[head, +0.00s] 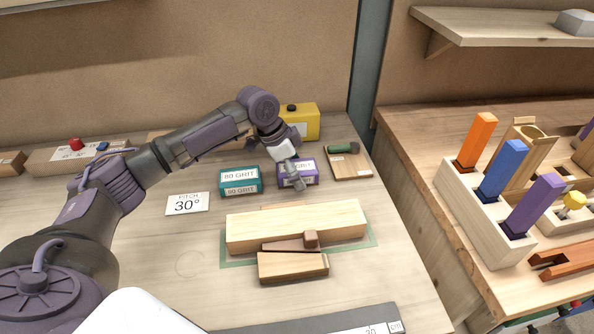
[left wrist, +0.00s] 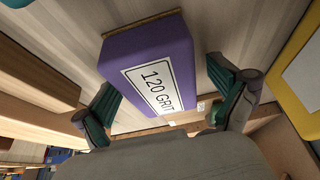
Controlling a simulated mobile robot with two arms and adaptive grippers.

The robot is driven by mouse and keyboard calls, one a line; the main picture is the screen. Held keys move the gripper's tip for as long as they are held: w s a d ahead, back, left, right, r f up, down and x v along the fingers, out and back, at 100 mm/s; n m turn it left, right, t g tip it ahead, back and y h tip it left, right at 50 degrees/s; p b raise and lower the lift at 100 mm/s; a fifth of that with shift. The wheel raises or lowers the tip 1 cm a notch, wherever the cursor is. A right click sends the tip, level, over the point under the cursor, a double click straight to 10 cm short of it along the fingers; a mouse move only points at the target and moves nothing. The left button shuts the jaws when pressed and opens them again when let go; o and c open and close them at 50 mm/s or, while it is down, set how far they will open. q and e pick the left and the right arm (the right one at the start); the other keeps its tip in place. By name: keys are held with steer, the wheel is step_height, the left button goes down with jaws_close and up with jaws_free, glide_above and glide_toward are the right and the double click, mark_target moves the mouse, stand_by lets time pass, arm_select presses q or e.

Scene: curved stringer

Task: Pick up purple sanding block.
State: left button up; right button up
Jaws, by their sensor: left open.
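The purple sanding block (head: 311,172) sits on the workbench, right of a teal sanding block (head: 240,181). In the left wrist view the purple block (left wrist: 150,55) shows a white "120 GRIT" label. My left gripper (head: 294,184) is over the purple block and hides part of its label in the head view. In the left wrist view my left gripper (left wrist: 168,85) is open, with one green-padded finger on each side of the block. Gaps show between block and fingers, wider on the right. My right gripper is not in view.
A yellow container (head: 306,124) stands behind the purple block. A wooden board with a green-handled tool (head: 345,149) lies to its right. A long wooden piece (head: 290,230) lies in front.

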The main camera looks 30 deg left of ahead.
mark_target(302, 166)
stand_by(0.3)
arm_select(q)
steer(key=shift+c, duration=0.3)
steer(key=c, duration=1.3)
steer(key=shift+b, duration=0.55)
step_height(302, 166, up, 5)
steer(key=shift+f, duration=0.2)
steer(key=w+d+r, duration=0.2)
steer(key=d, duration=0.1)
steer(key=w+d+r, duration=0.1)
steer(key=d+r, duration=0.1)
steer(key=d, duration=0.2)
steer(key=w+d+r, duration=0.2)
steer(key=d+r, duration=0.1)
steer(key=shift+w+d, duration=0.15)
steer(key=shift+w, duration=0.15)
